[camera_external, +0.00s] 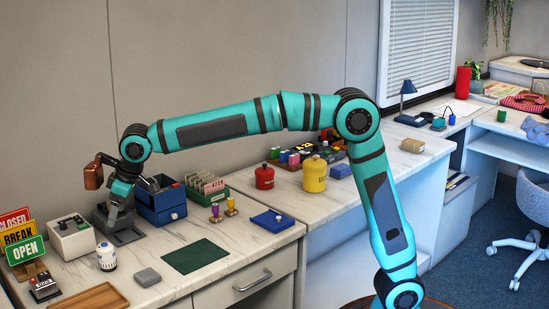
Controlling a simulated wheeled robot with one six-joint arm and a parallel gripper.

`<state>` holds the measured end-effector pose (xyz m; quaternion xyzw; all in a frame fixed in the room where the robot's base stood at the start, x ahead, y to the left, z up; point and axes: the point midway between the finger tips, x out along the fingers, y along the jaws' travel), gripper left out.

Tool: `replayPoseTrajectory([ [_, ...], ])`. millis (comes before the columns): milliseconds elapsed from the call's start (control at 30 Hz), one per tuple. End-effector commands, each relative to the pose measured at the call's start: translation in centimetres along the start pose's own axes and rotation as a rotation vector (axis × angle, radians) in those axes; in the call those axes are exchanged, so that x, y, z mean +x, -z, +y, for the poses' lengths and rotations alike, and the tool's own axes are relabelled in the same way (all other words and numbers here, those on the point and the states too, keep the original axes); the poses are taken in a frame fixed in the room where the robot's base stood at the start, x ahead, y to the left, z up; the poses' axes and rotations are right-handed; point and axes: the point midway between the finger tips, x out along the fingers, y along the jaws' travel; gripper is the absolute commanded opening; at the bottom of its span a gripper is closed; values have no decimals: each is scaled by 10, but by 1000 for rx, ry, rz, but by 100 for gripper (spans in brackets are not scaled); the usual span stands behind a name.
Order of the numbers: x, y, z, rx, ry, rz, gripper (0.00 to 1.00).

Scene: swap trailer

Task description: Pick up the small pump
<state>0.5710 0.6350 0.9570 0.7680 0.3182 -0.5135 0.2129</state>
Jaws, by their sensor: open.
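My arm reaches left across the counter, and my gripper (117,210) points down over a dark grey stand (126,238) at the back left. My gripper is open; its fingertips are small and partly merge with the stand. I cannot tell whether they touch it. A copper-coloured cylinder (92,177) shows just left of my wrist, close to the stand; how it is held up is unclear. No object can be surely picked out as the small pump. A small teal-blue device on a dark base (438,123) stands on the far right counter.
A blue box (162,207) stands right of the stand, and a grey-white box (72,238) left of it. A white-and-blue object (106,257), a grey block (147,277) and a green mat (195,256) lie in front. Signs (25,248) stand at far left.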

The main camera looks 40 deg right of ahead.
Motion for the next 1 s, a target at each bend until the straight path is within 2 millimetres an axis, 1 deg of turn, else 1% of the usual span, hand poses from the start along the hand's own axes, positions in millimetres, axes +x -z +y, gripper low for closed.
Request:
replayPoseTrajectory([
  [33,8,-1,0,0,-1,-3,74],
  [400,73,0,1,0,0,-2,74],
  [600,103,0,1,1,0,-2,74],
  [700,111,0,1,1,0,0,74],
  [867,116,0,1,1,0,1,74],
  [1000,127,1,2,1,0,-1,74],
])
